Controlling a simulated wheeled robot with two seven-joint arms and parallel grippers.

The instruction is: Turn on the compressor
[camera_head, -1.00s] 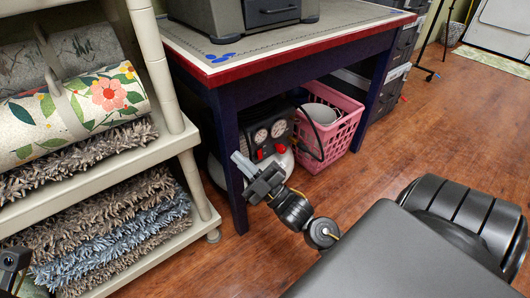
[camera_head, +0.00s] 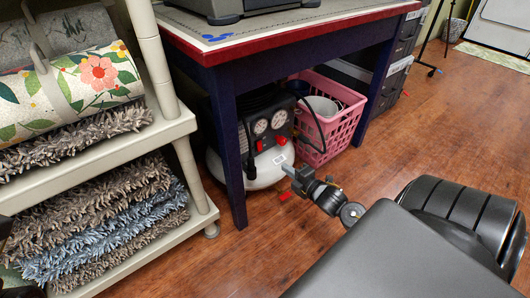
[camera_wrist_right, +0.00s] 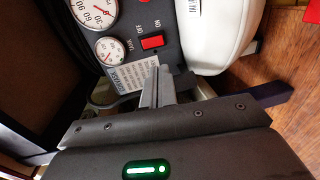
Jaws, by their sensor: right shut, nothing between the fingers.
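The compressor (camera_head: 262,172) stands on the floor under the table, with a white tank and a black panel bearing two round gauges. In the right wrist view its panel shows turned over, with a red rocker switch (camera_wrist_right: 152,42) between ON and OFF labels. Which side of the switch is pressed is too small to tell. My right gripper (camera_head: 286,168) is shut and empty at the front right of the tank. My left gripper is not clearly seen.
The table (camera_head: 205,55) has a red edge and a dark leg (camera_head: 228,150) left of the compressor. A pink basket (camera_head: 343,132) stands close on its right. A shelf (camera_head: 172,135) with rugs is at left. Open wooden floor lies in front.

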